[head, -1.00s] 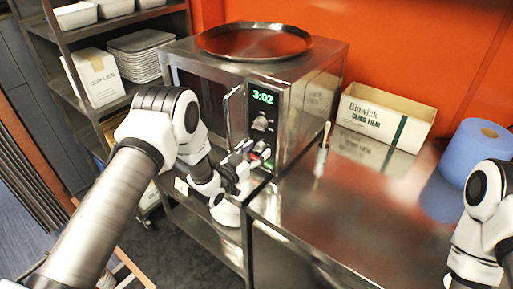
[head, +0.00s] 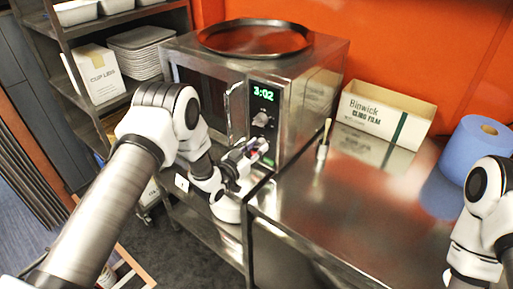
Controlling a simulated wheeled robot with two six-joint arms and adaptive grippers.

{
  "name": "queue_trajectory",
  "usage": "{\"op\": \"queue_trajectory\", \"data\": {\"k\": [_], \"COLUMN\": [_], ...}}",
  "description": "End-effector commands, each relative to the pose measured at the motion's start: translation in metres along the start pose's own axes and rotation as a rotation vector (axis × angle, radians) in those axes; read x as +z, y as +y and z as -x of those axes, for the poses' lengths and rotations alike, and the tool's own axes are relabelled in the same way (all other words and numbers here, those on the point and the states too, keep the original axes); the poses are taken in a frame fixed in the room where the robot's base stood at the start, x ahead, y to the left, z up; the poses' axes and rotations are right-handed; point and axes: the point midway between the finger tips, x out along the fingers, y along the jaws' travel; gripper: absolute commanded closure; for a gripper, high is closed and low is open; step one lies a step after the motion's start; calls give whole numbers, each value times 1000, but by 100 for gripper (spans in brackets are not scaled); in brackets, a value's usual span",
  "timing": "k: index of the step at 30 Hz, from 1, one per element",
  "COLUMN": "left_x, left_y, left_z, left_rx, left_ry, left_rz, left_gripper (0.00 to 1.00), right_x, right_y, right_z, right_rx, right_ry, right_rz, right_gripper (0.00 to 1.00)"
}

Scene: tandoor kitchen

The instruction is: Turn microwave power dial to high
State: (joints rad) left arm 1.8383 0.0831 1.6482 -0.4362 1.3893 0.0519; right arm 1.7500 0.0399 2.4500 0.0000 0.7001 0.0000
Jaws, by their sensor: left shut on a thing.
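The microwave (head: 215,85) is a steel box on the metal counter, with a green display reading 3:02. An upper knob (head: 261,119) shows on its control panel below the display. My left gripper (head: 259,150) is at the lower part of this panel, shut on what appears to be a lower dial. The fingers hide that dial, so its setting cannot be read. My right arm stands at the right edge, and its fingers are outside the picture.
A round tray (head: 254,38) lies on top of the microwave. A brush in a small holder (head: 322,151) stands right of the panel. A cling film box (head: 385,112) and a blue roll (head: 476,150) are farther right. The counter's middle is clear.

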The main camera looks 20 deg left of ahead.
Motion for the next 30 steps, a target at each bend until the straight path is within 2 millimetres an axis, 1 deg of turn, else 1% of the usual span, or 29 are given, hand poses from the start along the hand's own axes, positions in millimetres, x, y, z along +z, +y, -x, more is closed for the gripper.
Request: {"op": "queue_trajectory", "data": {"k": [11, 17, 23, 30], "left_x": [0, 1, 3, 3], "left_y": [0, -1, -1, -1], "left_z": [0, 0, 0, 0], "left_rx": [-1, -1, -1, -2], "left_ry": [1, 2, 3, 3], "left_rz": [-31, -99, -241, -464], "left_gripper": [100, 100, 100, 100], "right_x": [0, 0, 0, 0], "right_y": [0, 0, 0, 0], "right_z": [-4, -12, -28, -50], "right_rx": [0, 0, 0, 0], "right_ry": [0, 0, 0, 0], "right_rz": [0, 0, 0, 0], "right_gripper": [100, 100, 100, 100]}}
